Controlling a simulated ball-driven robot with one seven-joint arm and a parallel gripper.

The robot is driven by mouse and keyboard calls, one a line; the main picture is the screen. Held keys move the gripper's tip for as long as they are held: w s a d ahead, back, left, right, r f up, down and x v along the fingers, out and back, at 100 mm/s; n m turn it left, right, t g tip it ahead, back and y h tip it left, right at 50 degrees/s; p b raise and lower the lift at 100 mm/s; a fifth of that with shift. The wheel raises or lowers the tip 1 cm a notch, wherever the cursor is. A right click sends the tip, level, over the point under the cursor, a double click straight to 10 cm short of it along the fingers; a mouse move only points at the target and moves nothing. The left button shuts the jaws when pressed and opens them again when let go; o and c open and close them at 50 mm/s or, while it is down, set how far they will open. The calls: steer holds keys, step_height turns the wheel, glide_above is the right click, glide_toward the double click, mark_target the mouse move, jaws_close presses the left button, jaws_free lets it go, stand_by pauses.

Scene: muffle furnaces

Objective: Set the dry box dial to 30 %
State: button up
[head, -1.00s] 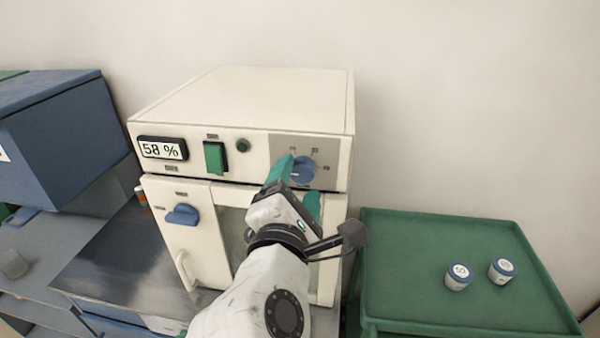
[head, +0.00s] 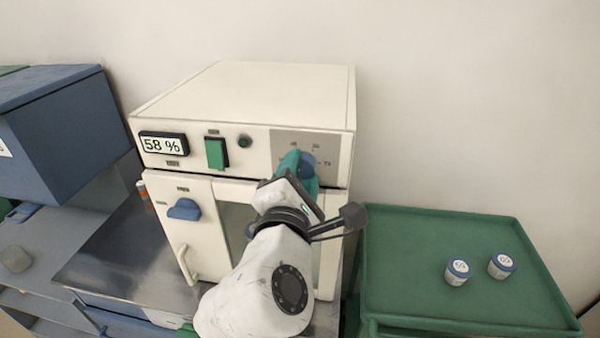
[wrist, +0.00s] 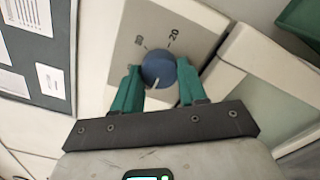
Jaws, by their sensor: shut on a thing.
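The dry box (head: 240,92) is a cream cabinet on a metal bench. Its display (head: 162,146) reads 58 %. The blue dial (head: 308,162) sits on a grey panel at the right of its front, partly hidden by my gripper. My gripper (head: 301,168) has teal fingers and is at the dial. In the wrist view the fingers (wrist: 158,88) stand on either side of the dial (wrist: 158,68), shut on it. A pale pointer mark on the dial faces the gripper's palm.
A green switch (head: 216,153) and a blue door knob (head: 184,209) are left of the dial. A green tray (head: 375,290) with two small jars (head: 457,271) (head: 502,265) stands to the right. A blue box (head: 55,130) stands at the left.

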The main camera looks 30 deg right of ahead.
steer(key=shift+c, duration=1)
steer(key=m+b, duration=0.3)
steer(key=m, duration=0.3)
steer(key=shift+f+m, duration=0.15)
steer(key=shift+m, duration=0.15)
steer(key=m+b, duration=0.3)
steer(key=m, duration=0.1)
steer(key=shift+m, duration=0.3)
steer(key=m+b, duration=0.2)
steer(key=m, duration=0.1)
steer(key=shift+m, duration=0.3)
steer(key=m+b, duration=0.4)
steer(key=shift+m, duration=0.3)
steer(key=shift+m+b, duration=1.55)
steer(key=shift+m, duration=0.65)
